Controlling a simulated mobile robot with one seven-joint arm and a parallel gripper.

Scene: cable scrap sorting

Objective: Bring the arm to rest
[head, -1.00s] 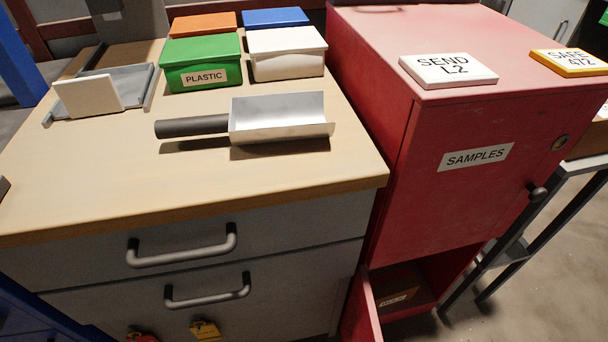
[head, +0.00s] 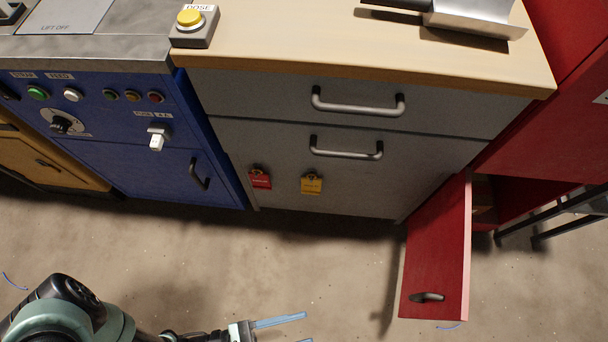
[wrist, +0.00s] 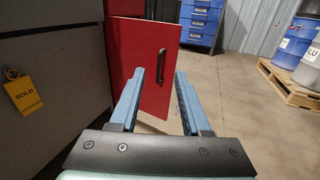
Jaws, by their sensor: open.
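My gripper (head: 306,327) shows at the bottom of the head view, with its blue fingers pointing right above the floor. It is cut off by the frame's lower edge. In the wrist view my gripper (wrist: 160,75) is open, with its two blue fingers apart and nothing between them. An open red cabinet door (head: 437,250) stands to the right of and beyond the gripper in the head view. The same red door (wrist: 128,52) lies ahead of the fingers in the wrist view. I cannot judge the exact gap to it.
The grey drawer unit (head: 240,150) and blue machine cabinet (head: 110,170) stand along the far side. A scoop (head: 470,18) and yellow button box (head: 193,27) sit on top. Concrete floor (head: 270,260) lies open between. Blue drums on a pallet (wrist: 290,85) stand at right in the wrist view.

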